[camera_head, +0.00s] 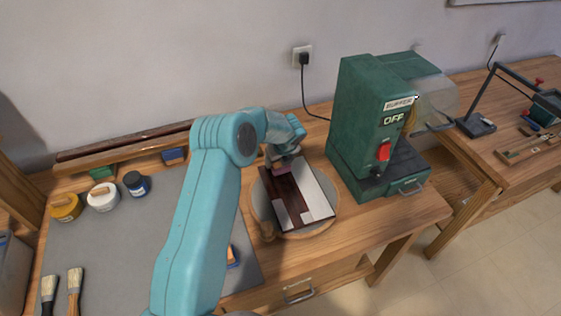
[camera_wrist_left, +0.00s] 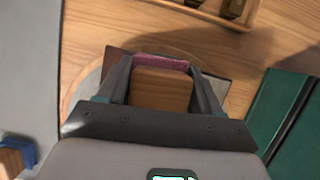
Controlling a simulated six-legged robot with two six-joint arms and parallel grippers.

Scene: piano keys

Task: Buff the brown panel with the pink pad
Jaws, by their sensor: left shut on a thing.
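The panel (camera_head: 285,205) lies on a round board (camera_head: 261,212) in the middle of the bench. My left gripper (camera_head: 283,160) is over the panel's far left end. It is shut on the pink pad, whose wooden back (camera_wrist_left: 160,90) sits between the fingers in the left wrist view. The pink face (camera_wrist_left: 160,62) shows at the far edge of the block there. The pad is at or just above the panel; contact is hard to tell. My right gripper is out of view.
A green buffer machine (camera_head: 362,125) marked OFF stands right of the panel. Jars (camera_head: 103,196) and brushes (camera_head: 75,290) are on the grey mat (camera_head: 130,240) at left. A wooden rack (camera_head: 125,155) runs along the wall. A second bench (camera_head: 490,155) stands at right.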

